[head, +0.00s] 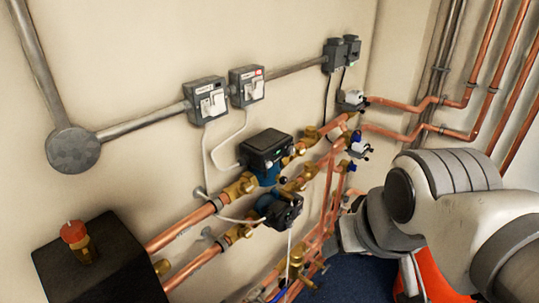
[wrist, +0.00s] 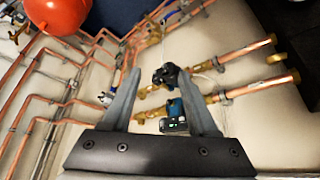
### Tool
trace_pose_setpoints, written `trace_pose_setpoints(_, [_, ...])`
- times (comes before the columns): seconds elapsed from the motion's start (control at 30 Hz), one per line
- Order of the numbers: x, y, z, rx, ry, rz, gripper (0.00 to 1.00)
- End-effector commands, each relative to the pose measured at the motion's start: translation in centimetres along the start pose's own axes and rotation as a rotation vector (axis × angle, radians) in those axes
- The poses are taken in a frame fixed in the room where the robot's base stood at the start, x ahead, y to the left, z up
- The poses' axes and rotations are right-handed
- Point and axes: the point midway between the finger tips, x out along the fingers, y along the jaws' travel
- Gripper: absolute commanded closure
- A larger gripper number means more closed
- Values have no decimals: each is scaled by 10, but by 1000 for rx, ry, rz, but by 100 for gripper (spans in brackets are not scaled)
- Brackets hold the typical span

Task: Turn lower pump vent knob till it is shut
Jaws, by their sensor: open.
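The lower pump (head: 281,212), with a dark head and a little blue on its body, sits on the lower copper pipe in the head view. A small dark knob-like part (head: 297,199) shows at its right end; its turn position is too small to read. In the wrist view the lower pump (wrist: 168,77) appears dark, beyond and between the fingertips. My gripper (wrist: 160,72) is open and empty, its two grey fingers apart and pointing toward the pump, with no contact visible. In the head view my arm comes in from the right and its fingers are hard to make out.
The upper pump (head: 266,147) has a black box and stands close above the lower one. Copper pipes with brass valves run around both. A black box (head: 100,262) is at lower left. A red vessel (wrist: 58,14) is at the wrist view's upper left.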

Motion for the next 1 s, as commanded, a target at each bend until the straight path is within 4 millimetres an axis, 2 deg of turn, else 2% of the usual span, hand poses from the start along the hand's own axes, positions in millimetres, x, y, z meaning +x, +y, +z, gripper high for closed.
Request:
trace_pose_setpoints(0.13, [-2,9,-13,2,-39,5,40])
trace_pose_setpoints(0.37, [43,2,4,292,-245,-84,40])
trace_pose_setpoints(0.53, [82,-9,13,600,-435,-185,40])
trace_pose_setpoints(0.67, [113,-16,11,871,-586,-280,40])
trace_pose_setpoints(0.87, [164,-15,-6,1318,-801,-469,40])
trace_pose_setpoints(1.0, [198,1,-27,1634,-923,-642,40])
